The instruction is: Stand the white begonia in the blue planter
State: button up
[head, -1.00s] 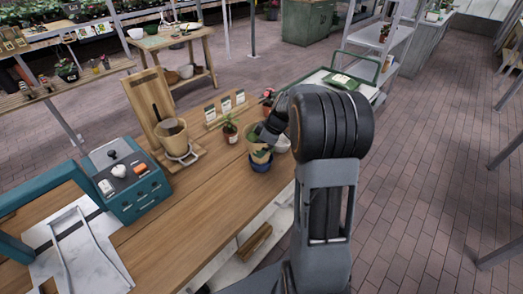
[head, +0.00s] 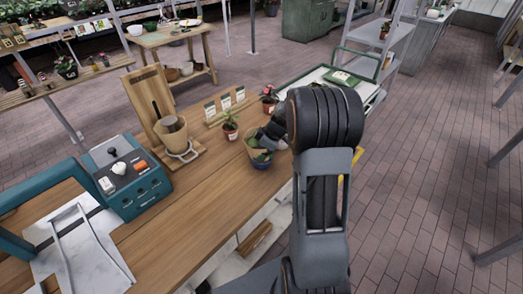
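The blue planter (head: 262,164) stands on the wooden bench near its right edge, beside my arm. Green leaves (head: 260,155) show at its top, and a tan pot (head: 252,142) overlaps it from behind. My gripper (head: 266,143) is low over these pots, pointing down and left. Its fingertips are too small and covered to show whether they are open or hold something. I cannot make out white begonia blooms; the leaves at the planter may belong to that plant, but I cannot tell.
Small potted plants stand behind, one in a terracotta pot (head: 230,131) and one with red flowers (head: 269,104). Seed packets (head: 225,106), a wooden stand with a tan pot (head: 173,134) and a teal control box (head: 127,177) are left.

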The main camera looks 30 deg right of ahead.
jog(key=shift+s+f+b, duration=0.15)
jog(key=shift+f+b, duration=0.15)
jog(key=shift+f, duration=0.1)
jog(key=o, duration=0.8)
jog(key=shift+f, duration=0.15)
jog(key=shift+o, duration=1)
jog(key=shift+r+p, duration=0.2)
jog(key=shift+p, duration=0.1)
jog(key=shift+r+p, duration=0.35)
jog(key=shift+p, duration=0.15)
jog(key=shift+o, duration=0.3)
jog(key=b+v, duration=0.1)
jog(key=v, duration=1)
jog(key=shift+r, duration=0.5)
jog(key=s+a+r+m+t+h, duration=0.1)
jog(key=s+a+m+h, duration=0.2)
jog(key=s+a+m, duration=0.7)
jog(key=shift+s+a+h, duration=0.4)
jog(key=shift+s+a, duration=1.75)
jog(key=shift+s, duration=1.5)
jog(key=shift+r, duration=0.1)
